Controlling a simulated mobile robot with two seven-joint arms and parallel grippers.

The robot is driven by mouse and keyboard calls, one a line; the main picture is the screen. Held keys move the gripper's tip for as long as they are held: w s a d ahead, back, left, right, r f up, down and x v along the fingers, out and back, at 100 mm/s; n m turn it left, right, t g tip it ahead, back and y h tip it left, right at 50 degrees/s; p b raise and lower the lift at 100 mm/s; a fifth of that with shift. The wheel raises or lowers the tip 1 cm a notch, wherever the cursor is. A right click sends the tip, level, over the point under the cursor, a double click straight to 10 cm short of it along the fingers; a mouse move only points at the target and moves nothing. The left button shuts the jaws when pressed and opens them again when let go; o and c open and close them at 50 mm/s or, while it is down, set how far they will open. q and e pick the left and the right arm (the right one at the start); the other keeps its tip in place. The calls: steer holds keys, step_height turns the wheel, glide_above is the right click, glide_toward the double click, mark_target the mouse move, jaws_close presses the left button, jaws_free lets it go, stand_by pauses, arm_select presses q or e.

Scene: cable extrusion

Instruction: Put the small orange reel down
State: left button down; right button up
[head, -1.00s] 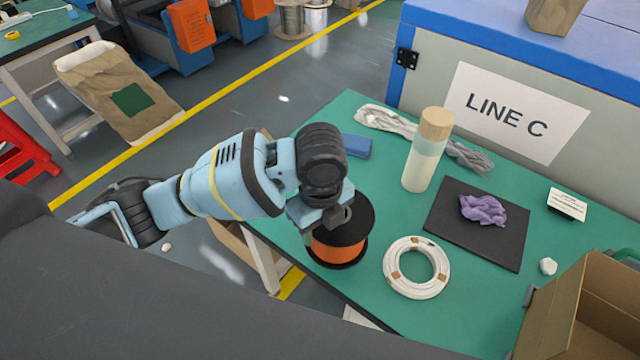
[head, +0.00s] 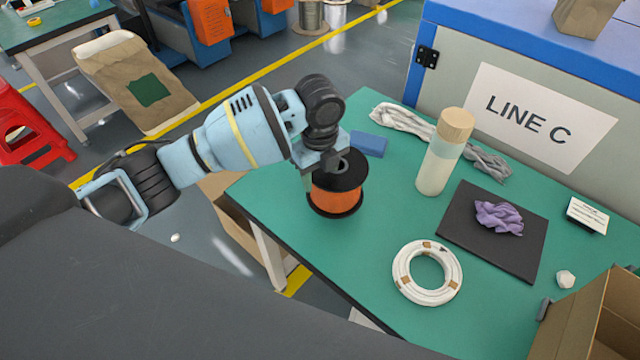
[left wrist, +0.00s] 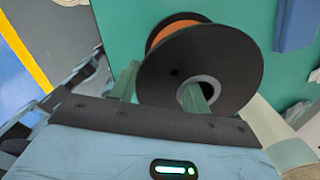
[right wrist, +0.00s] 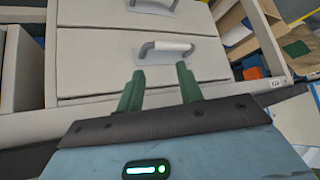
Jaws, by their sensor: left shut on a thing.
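The small orange reel (head: 337,195) has black flanges and orange winding. It is upright over the left part of the green table (head: 385,225), near the front-left edge. I cannot tell whether its lower flange touches the table. In the left wrist view, one finger sits in the hub hole of the reel (left wrist: 225,65) and the other is outside the flange. My right gripper (right wrist: 160,90) is open and empty, facing light drawers with handles.
A white cable ring (head: 405,283) lies right of the reel. Behind are a blue block (head: 369,144) and a wooden-capped bottle (head: 437,170). A black mat (head: 465,240) bears a purple cloth (head: 499,217). A cardboard box (head: 575,325) stands at the right front.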

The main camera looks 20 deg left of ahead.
arm_select(q)
steer(key=shift+s+f, duration=0.1)
steer(key=shift+f, duration=1.5)
steer(key=shift+f, duration=0.2)
steer(key=c, duration=0.7)
jaws_free()
steer(key=shift+r, duration=0.1)
step_height(320, 180, up, 12)
steer(key=shift+r+p, duration=0.1)
steer(key=shift+p, duration=0.4)
